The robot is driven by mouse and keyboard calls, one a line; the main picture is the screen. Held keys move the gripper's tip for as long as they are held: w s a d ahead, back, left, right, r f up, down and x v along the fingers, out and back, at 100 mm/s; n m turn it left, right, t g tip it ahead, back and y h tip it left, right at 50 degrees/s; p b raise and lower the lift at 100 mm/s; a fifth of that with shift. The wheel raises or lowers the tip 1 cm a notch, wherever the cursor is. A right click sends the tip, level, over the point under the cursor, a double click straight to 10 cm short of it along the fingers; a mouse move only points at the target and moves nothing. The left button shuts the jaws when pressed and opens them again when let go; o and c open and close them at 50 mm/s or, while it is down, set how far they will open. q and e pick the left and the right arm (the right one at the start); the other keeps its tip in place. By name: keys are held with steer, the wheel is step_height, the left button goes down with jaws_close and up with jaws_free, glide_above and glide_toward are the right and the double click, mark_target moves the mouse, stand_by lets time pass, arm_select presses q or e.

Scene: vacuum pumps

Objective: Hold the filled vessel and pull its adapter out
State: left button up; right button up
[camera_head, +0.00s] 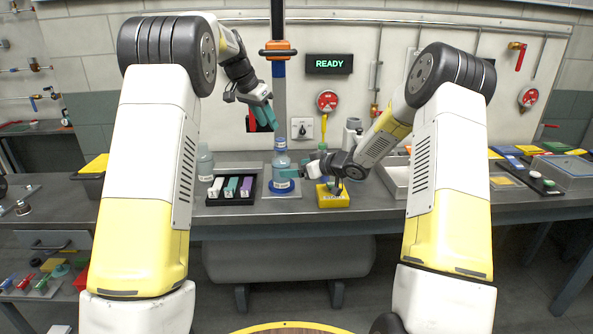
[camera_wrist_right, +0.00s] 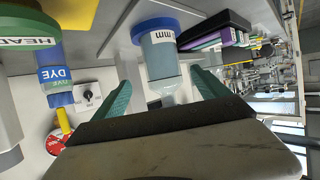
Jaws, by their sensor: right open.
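The vessel (camera_head: 282,161) stands upright on the bench, with grey-blue contents, a white label and a blue base. My right gripper (camera_head: 288,174) reaches in from the right, low beside the vessel. In the right wrist view the vessel (camera_wrist_right: 160,55) appears with its blue end up, and its narrower clear part lies between the two teal fingers of the open right gripper (camera_wrist_right: 162,92). My left gripper (camera_head: 265,116) hangs above and left of the vessel, fingers pointing down; its opening is unclear.
A black rack (camera_head: 231,201) of coloured blocks stands left of the vessel, with a pale bottle (camera_head: 205,162) behind. A yellow box (camera_head: 332,196) is to the right. A bottle labelled DYE (camera_wrist_right: 58,77) shows in the wrist view. The display (camera_head: 329,64) reads READY.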

steer(key=shift+w+a+f, duration=0.25)
steer(key=shift+a+f, duration=0.2)
steer(key=shift+a, duration=0.1)
steer(key=x, duration=0.7)
